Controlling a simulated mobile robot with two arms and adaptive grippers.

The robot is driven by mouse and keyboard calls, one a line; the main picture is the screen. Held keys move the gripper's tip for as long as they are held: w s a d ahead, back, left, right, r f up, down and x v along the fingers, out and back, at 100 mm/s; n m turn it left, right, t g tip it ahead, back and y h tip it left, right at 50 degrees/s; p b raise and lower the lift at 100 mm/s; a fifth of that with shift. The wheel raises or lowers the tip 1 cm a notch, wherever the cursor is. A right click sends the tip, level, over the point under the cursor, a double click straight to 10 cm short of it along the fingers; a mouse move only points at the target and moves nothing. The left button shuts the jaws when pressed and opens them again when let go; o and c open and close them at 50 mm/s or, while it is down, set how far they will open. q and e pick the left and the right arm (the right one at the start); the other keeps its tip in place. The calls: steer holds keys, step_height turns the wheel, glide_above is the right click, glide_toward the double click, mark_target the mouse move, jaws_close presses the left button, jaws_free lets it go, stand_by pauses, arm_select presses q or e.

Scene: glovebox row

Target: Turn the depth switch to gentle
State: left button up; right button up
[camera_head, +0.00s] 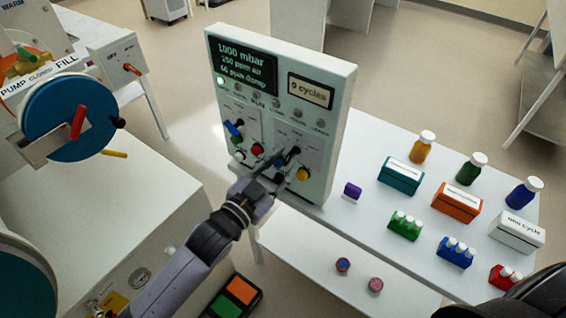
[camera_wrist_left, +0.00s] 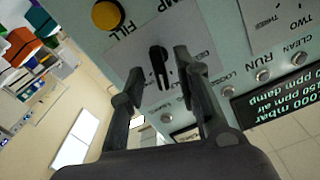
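The control panel (camera_head: 265,70) stands upright on the white table. Its black switch (camera_head: 293,153) sits low on the face, right of a red button (camera_head: 257,149) and above a yellow button (camera_head: 303,174). My left gripper (camera_head: 276,169) is at this switch, arm coming from lower left. In the left wrist view the black switch (camera_wrist_left: 158,62) shows between the two fingers of my left gripper (camera_wrist_left: 159,68). The fingers are open, with visible gaps on both sides of it. The label beside it starts with "GE"; the rest is hidden by a finger.
A blue lever (camera_head: 234,129) is on the panel's left part. The yellow button (camera_wrist_left: 107,14) is close to the fingers. Teal (camera_head: 400,177) and orange (camera_head: 457,203) boxes and several bottles stand right of the panel. A blue disc (camera_head: 60,117) is at left.

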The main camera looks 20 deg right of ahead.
arm_select(q)
steer(key=v, duration=1.1)
steer(key=shift+s+a, duration=0.25)
steer(key=shift+a, duration=0.05)
